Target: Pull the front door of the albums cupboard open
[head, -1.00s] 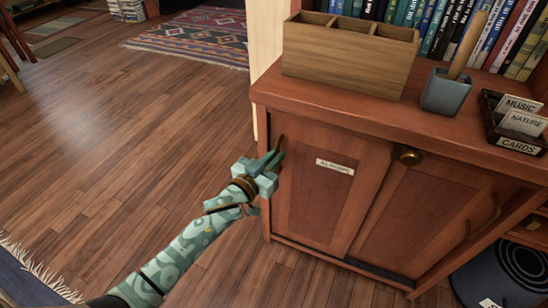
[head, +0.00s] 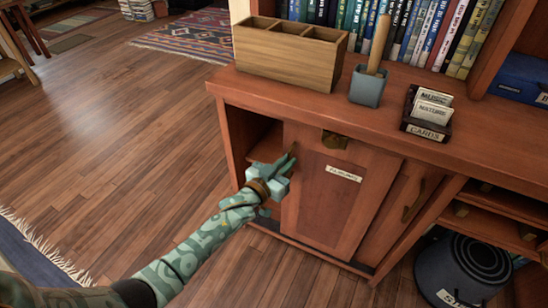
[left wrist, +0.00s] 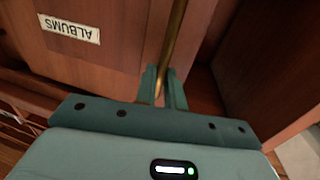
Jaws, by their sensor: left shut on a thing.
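The albums cupboard's front door (head: 325,205) is a reddish-brown panel with a white label, read as ALBUMS in the left wrist view (left wrist: 70,28). It stands slid to the right, overlapping the other door (head: 400,210), and a dark opening (head: 255,145) shows at the cupboard's left. My left gripper (head: 288,164) is at the door's left edge, shut on its upright brass handle (left wrist: 173,45). The handle runs between the fingers in the wrist view; its lower part is hidden. My right gripper is not in view.
A wooden divided box (head: 285,58), a grey cup (head: 368,86) with a stick and a cards tray (head: 428,128) stand on the top. Open floor (head: 130,140) lies to the left.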

